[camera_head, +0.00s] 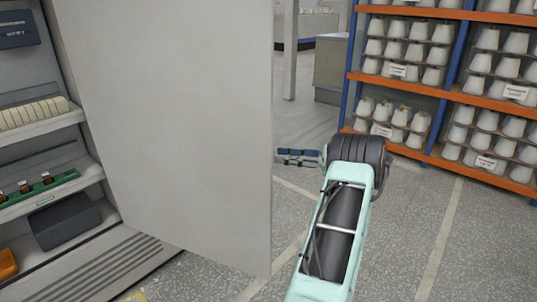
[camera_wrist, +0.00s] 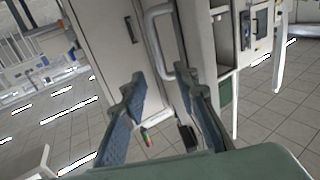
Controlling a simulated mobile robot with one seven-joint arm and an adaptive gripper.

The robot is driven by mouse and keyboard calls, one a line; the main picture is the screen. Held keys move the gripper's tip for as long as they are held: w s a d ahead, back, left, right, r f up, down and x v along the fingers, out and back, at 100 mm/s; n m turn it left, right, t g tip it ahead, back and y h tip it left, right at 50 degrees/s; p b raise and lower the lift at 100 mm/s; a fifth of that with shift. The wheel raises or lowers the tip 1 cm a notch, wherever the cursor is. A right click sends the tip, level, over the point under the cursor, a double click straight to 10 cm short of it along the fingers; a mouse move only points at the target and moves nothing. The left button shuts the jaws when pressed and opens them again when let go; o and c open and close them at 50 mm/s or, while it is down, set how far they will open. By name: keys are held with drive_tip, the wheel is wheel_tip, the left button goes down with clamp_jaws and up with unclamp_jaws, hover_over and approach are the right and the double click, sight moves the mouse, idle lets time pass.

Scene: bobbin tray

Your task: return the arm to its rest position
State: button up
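My arm (camera_head: 335,225) is mint green with a dark joint and reaches forward in the right half of the head view. My gripper shows there in part as blue-grey pieces (camera_head: 297,157) left of the dark joint, close to the edge of a large grey door (camera_head: 180,120). In the wrist view my gripper (camera_wrist: 160,82) has its two blue-grey fingers apart. No held object shows between them. A pale door handle (camera_wrist: 151,40) appears beyond the fingers; contact is not visible, and the exact gap cannot be told.
The open door stands right of a cabinet with shelves (camera_head: 50,130) holding a row of cream bobbins (camera_head: 34,113), a green tray (camera_head: 40,190) and a dark bin (camera_head: 65,220). An orange rack (camera_head: 445,92) with white cones stands at back right. Grey floor (camera_head: 405,220) is clear near my arm.

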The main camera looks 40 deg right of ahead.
drive_tip(key=shift+v, duration=0.95)
